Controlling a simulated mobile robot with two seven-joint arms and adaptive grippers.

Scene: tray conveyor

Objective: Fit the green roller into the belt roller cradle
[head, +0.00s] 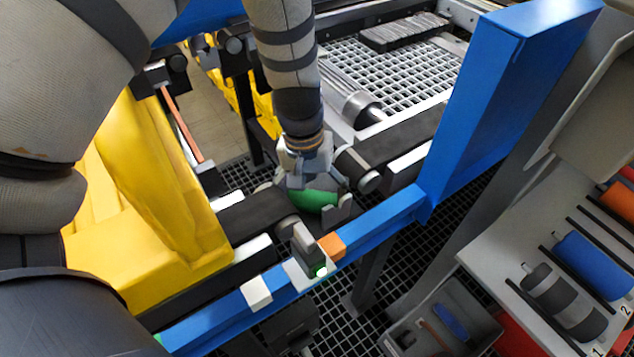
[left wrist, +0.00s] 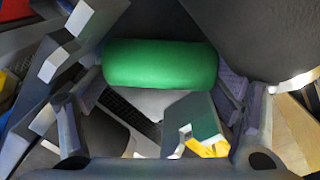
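The green roller (head: 313,199) sits at the gap in the black belt line, under my left gripper (head: 306,178). In the left wrist view the green roller (left wrist: 160,64) lies crosswise between the two fingers of my left gripper (left wrist: 160,84). The finger pads meet its two ends, so the gripper looks shut on it. The belt roller cradle shows as a grey upright bracket (head: 338,210) just in front of the roller. The rest of the cradle is hidden by the gripper and roller, so I cannot tell whether the roller is seated. My right gripper is not in view.
A blue rail (head: 386,215) runs in front, with a grey block lit green (head: 310,258) and an orange block (head: 331,245). A blue post (head: 500,95) stands right. A rack holds a blue roller (head: 592,264) and a grey striped roller (head: 563,302). Yellow machinery (head: 150,190) is left.

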